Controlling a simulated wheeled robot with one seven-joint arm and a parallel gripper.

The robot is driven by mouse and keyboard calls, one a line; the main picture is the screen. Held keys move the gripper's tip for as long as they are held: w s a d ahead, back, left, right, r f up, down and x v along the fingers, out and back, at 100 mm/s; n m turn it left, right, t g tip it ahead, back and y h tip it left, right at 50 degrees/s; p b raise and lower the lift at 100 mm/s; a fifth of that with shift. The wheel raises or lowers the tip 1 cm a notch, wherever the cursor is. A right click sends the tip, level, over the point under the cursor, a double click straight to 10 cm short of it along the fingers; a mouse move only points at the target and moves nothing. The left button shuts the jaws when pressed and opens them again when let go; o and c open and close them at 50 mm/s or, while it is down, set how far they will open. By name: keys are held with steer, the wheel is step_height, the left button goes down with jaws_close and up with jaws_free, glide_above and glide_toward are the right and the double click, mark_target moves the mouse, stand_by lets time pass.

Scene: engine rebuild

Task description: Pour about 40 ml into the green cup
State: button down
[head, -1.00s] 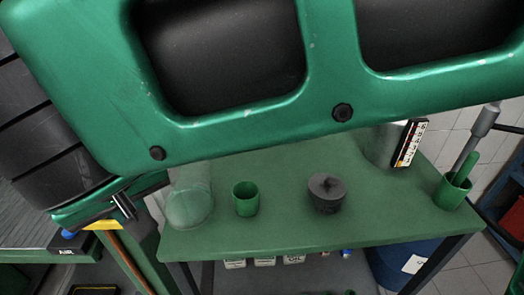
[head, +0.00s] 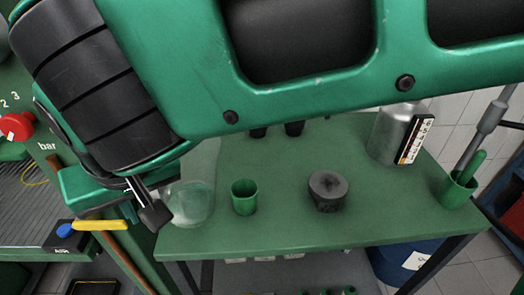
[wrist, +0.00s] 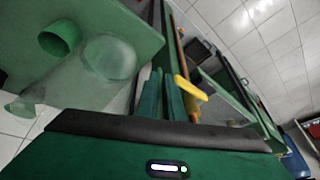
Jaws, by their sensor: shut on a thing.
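The green cup (head: 244,198) stands upright on the green table in the head view, and it also shows in the wrist view (wrist: 60,38). A clear, flared glass flask (head: 190,205) stands just left of it. The wrist view shows the flask's round base (wrist: 108,57) and its lip at lower left. My gripper (head: 152,208) is left of the flask, close beside it in the picture; contact cannot be told. In the wrist view its fingers (wrist: 163,98) are close together, right of the flask. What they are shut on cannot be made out.
On the table (head: 240,240) are a dark round pot (head: 327,190), a silver bottle (head: 390,135) and a green holder (head: 455,190) with tools. My arm hides the table's back. The table's front strip is clear.

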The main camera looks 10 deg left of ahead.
mark_target(180, 185)
steer(key=w+d+r+g+y, duration=0.1)
steer(key=w+d+m+g+y+p, duration=0.1)
steer(key=g, duration=0.1)
steer(key=w+d+r+g+y, duration=0.1)
steer(key=w, duration=0.1)
steer(key=shift+r+y, duration=0.35)
steer(key=shift+y, duration=0.05)
steer(key=w+d+m+g+y+p, duration=0.1)
steer(key=g+y, duration=0.1)
steer(key=w+d+r+g+y+p, duration=0.1)
steer(key=w+d+g+y+p, duration=0.1)
steer(key=shift+w+m, duration=0.2)
steer(key=shift+m, duration=0.2)
steer(key=shift+w+d+r+g+y+p, duration=0.2)
steer(key=shift+w+d+g+y+p, duration=0.25)
steer(key=shift+p, duration=0.4)
steer(key=shift+r, duration=0.1)
steer(key=shift+w+d+r+y+p, duration=0.15)
steer(key=shift+w+r+y+p, duration=0.1)
steer(key=shift+p, duration=0.15)
